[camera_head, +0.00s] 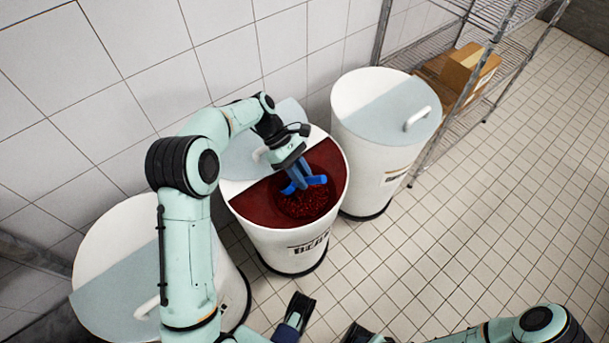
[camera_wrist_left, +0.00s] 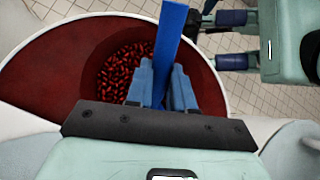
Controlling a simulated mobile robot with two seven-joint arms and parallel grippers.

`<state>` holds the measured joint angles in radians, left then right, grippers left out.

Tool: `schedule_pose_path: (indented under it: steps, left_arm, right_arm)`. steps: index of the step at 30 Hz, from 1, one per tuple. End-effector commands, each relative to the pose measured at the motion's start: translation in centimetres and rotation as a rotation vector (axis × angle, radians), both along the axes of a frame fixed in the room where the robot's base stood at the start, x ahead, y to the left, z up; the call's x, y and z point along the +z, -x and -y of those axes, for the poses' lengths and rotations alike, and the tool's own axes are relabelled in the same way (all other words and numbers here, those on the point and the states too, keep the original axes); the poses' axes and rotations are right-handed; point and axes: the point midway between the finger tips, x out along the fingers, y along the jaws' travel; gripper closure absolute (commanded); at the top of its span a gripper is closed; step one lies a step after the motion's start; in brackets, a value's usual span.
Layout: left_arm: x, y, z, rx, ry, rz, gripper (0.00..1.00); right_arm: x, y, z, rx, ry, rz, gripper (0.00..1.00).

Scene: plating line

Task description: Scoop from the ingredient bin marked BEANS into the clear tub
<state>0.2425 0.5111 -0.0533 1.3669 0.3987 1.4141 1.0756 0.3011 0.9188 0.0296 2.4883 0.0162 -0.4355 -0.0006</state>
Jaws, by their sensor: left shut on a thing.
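The BEANS bin (camera_head: 280,254) is the middle white bin, with a partly readable dark label on its front. Its front half is open on a dark red interior, and red beans (camera_head: 304,206) lie in a hollow there; the beans also show in the left wrist view (camera_wrist_left: 120,70). My left gripper (camera_head: 293,168) is over the opening, shut on a blue scoop (camera_head: 306,184) that points down at the beans. The scoop's blue handle (camera_wrist_left: 168,45) rises between the fingers in the wrist view. Whether the scoop touches beans is hidden. I see no clear tub.
A white lidded bin (camera_head: 370,165) stands close on the right, another (camera_head: 115,235) on the left, partly behind my left arm. A tiled wall (camera_head: 130,60) is behind. A wire shelf (camera_head: 470,45) with cardboard boxes (camera_head: 468,68) stands at back right. The right floor is clear.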

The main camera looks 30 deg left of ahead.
Motion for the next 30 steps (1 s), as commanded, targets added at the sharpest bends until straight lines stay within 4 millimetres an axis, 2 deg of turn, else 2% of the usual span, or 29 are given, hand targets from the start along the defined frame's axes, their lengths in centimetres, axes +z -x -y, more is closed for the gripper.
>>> schedule_pose_path:
  steps: [11, 30]
  left_arm:
    - [-1.0, 0.0, 1.0, -0.001, -0.187, -0.007, 1.0]
    - [-0.1, -0.1, 2.7, -0.003, -0.342, -0.016, 1.0]
  right_arm:
    - [-1.6, -1.5, 0.6, -0.016, 0.019, 0.042, 0.54]
    - [1.7, 0.7, -0.1, 0.006, -0.004, -0.021, 0.54]
